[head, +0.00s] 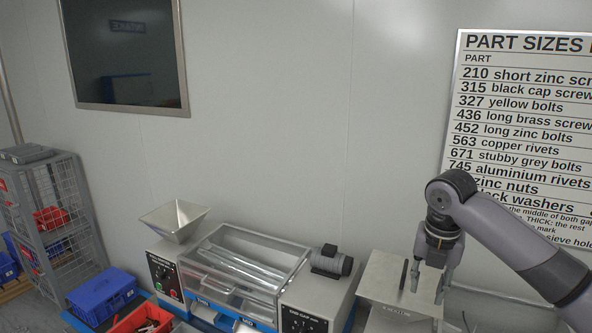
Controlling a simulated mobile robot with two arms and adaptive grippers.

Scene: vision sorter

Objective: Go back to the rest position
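My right gripper (427,295) points down over the grey metal box (388,283) at the lower right. Its two fingers are apart, and I see nothing between them. My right arm comes in from the right edge, bent at the elbow. My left gripper and arm are not in view.
The sorter with a clear cover (250,245), a metal hopper (175,217) and a motor (331,262) stands left of the box. A blue bin (101,297), a red bin (143,321) and a wire cage (50,205) are further left. A part-size sign (520,100) hangs behind my arm.

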